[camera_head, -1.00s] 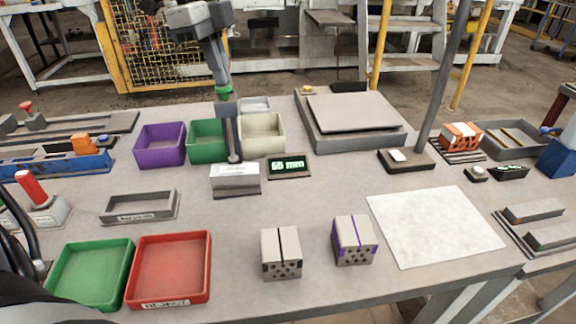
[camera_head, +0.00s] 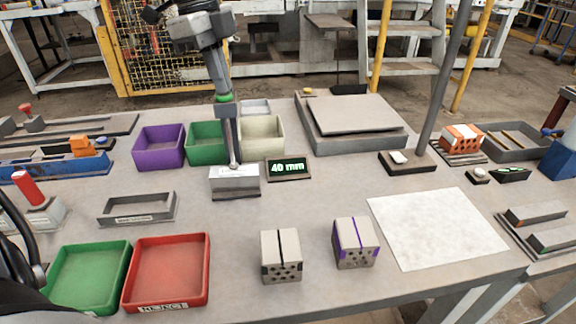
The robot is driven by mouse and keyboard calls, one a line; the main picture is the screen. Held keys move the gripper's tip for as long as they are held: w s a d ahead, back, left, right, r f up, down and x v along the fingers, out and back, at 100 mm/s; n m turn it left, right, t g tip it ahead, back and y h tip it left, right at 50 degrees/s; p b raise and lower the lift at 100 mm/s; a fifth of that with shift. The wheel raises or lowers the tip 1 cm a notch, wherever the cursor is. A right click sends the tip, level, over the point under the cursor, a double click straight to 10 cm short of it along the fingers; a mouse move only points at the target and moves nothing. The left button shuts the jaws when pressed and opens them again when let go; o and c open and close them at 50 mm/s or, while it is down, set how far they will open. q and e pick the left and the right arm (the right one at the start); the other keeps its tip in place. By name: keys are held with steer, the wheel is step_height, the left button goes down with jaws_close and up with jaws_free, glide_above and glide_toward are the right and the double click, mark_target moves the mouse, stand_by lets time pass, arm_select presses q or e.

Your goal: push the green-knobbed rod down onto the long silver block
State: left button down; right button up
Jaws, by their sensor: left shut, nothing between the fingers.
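The green-knobbed rod (camera_head: 231,135) stands upright near the middle back. Its green knob (camera_head: 224,98) is at the top, and its lower end meets the top of the long silver block (camera_head: 235,183). I cannot tell how firmly they touch. My left gripper (camera_head: 222,92) reaches down from above, shut and empty, its fingertips at the top of the green knob. A small display (camera_head: 288,168) beside the block reads 40 mm. My right gripper is not in view.
Purple (camera_head: 160,146), green and cream bins stand behind the block. A grey tray (camera_head: 138,207), a green tray (camera_head: 90,272) and a red reject tray (camera_head: 168,268) lie at the left front. Two hollow bricks (camera_head: 281,255) (camera_head: 355,241) stand at the front. A white sheet (camera_head: 437,227) lies right.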

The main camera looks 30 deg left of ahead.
arm_select(q)
step_height(320, 180, up, 7)
steer(key=p, duration=0.6)
stand_by(0.3)
stand_by(0.4)
